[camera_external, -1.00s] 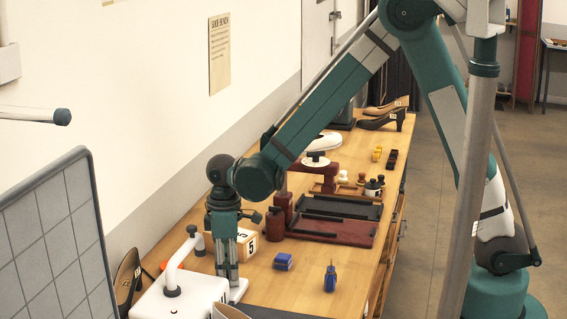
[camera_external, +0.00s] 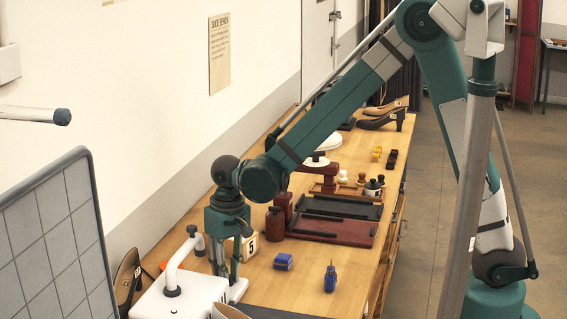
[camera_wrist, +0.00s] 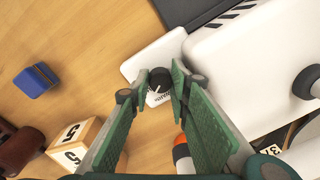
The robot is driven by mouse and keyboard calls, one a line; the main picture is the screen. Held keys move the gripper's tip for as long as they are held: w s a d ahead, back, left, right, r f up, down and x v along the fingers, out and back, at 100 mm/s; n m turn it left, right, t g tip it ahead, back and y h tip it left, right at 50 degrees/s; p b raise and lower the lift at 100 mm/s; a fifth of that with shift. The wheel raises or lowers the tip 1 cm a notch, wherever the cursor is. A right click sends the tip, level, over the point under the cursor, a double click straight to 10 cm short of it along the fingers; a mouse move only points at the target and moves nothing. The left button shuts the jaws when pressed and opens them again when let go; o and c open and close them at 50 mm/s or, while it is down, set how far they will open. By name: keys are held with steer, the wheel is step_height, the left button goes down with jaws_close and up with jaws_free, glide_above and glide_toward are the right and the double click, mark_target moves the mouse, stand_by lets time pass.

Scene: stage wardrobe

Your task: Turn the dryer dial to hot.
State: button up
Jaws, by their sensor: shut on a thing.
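The dryer (camera_wrist: 250,60) is a white box with a bent white pipe at the left front of the bench; it also shows in the external view (camera_external: 165,304). A small white plate (camera_wrist: 150,62) juts from its side and carries the black round dial (camera_wrist: 161,76). The dial has a pale pointer line, and small lettering beside it is too blurred to read. My gripper (camera_wrist: 161,80) points down with its green fingers shut on the dial, one on each side. In the external view my gripper (camera_external: 226,272) hides the dial.
A numbered wooden block (camera_wrist: 75,143), a blue block (camera_wrist: 36,81) and a dark red bottle (camera_external: 276,226) stand close by. An orange-and-white object (camera_wrist: 182,155) lies beside the fingers. A grey tiled panel (camera_external: 50,230) rises at the left. Bare bench top (camera_external: 310,257) lies to the right.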

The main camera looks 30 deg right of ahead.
steer(key=shift+m, duration=1.1)
steer(key=o, duration=0.6)
steer(key=shift+o, duration=0.2)
steer(key=shift+r, duration=0.1)
step_height(320, 180, up, 12)
steer(key=shift+d, duration=0.3)
